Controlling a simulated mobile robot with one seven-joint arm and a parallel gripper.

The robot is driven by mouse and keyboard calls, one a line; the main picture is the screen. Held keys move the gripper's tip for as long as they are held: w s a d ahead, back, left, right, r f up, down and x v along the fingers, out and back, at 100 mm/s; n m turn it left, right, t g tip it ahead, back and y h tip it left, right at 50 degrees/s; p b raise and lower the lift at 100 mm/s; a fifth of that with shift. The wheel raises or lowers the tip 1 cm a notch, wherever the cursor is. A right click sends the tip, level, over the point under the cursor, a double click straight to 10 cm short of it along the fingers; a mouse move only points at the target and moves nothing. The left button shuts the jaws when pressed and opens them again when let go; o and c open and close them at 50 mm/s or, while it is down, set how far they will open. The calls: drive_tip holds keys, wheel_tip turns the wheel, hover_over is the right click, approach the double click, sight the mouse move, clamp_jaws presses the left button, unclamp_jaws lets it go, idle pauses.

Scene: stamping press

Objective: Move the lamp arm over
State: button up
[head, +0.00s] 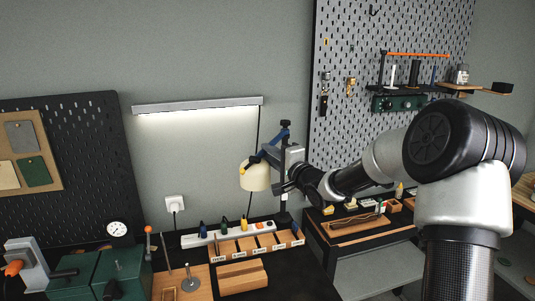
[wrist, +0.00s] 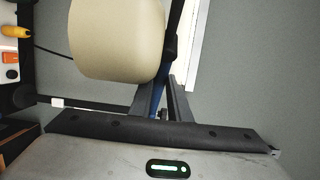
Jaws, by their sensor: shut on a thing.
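The lamp has a cream shade (head: 254,177), which fills the upper middle of the wrist view (wrist: 117,38). Its blue lamp arm (head: 283,132) shows above and beside my gripper, near the wall. My gripper (head: 268,154) is at the lamp, just above and right of the shade. In the wrist view the two dark fingers (wrist: 162,98) stand on either side of a blue length of the arm and are shut on it. The hand and fingers hide part of the lamp arm in the head view.
Below the lamp are a white power strip (head: 228,233) and a wooden tray (head: 245,245) with labelled compartments. A grey pegboard (head: 350,40) stands behind my arm. A green machine (head: 115,270) is at lower left. The wall left of the lamp is bare except for a socket (head: 175,204) and a lit bar (head: 197,105).

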drive_tip(key=shift+d, duration=0.1)
drive_tip(key=d, duration=0.1)
drive_tip(key=s+d+p, duration=0.1)
drive_tip(key=d, duration=0.1)
drive_tip(key=shift+s, duration=0.15)
idle(0.4)
drive_tip(key=o, duration=0.9)
drive_tip(key=shift+a, duration=0.1)
